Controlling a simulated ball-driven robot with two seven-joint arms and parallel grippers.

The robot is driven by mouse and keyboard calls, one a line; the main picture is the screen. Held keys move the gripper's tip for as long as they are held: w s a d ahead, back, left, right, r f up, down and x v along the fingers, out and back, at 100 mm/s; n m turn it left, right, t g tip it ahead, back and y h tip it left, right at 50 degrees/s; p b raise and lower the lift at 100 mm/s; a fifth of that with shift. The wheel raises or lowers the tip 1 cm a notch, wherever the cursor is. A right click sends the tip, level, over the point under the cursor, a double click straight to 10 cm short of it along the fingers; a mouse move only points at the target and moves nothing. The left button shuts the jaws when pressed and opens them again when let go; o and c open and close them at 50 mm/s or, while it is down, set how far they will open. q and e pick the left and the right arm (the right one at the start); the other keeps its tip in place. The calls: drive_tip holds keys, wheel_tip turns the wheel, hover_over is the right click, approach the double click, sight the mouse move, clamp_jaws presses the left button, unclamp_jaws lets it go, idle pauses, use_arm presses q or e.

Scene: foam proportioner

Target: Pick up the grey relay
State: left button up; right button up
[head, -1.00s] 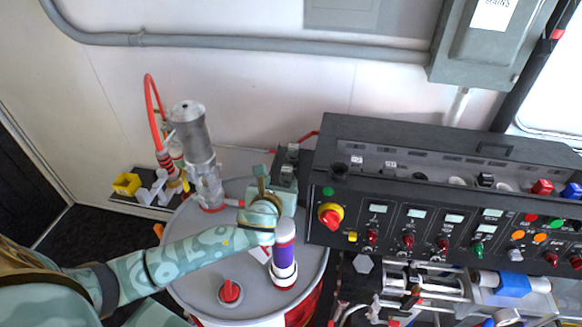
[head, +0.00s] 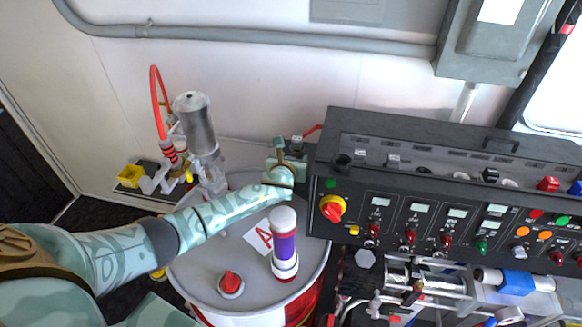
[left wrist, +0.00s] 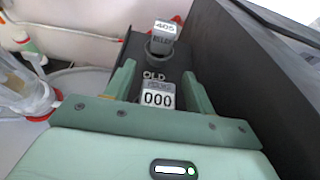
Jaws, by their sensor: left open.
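A small grey relay (left wrist: 158,88) with a white face marked "000" shows in the left wrist view, on a dark shelf (left wrist: 131,51) lettered "OLD". My left gripper (left wrist: 158,77) is open, one green finger on each side of this relay. I cannot tell whether the fingers touch it. A second grey block (left wrist: 165,32), marked "405", sits in a round dark socket beyond. In the head view my left gripper (head: 286,158) is over the shelf beside the console and hides the near relay; the far one (head: 297,142) shows behind it. My right gripper is not in view.
The black console (head: 420,165) with knobs stands close to the right of my left gripper. A grey drum lid (head: 215,265) with a purple-banded cylinder (head: 284,250) lies below my arm. A metal cylinder (head: 195,120) with a red hose stands left. The wall is behind.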

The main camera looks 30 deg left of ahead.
use_arm(q)
drive_tip(key=shift+s+a+r, duration=0.1)
drive_tip(key=shift+s+a, duration=0.05)
drive_tip(key=c, duration=1.1)
drive_tip(key=shift+o, duration=0.2)
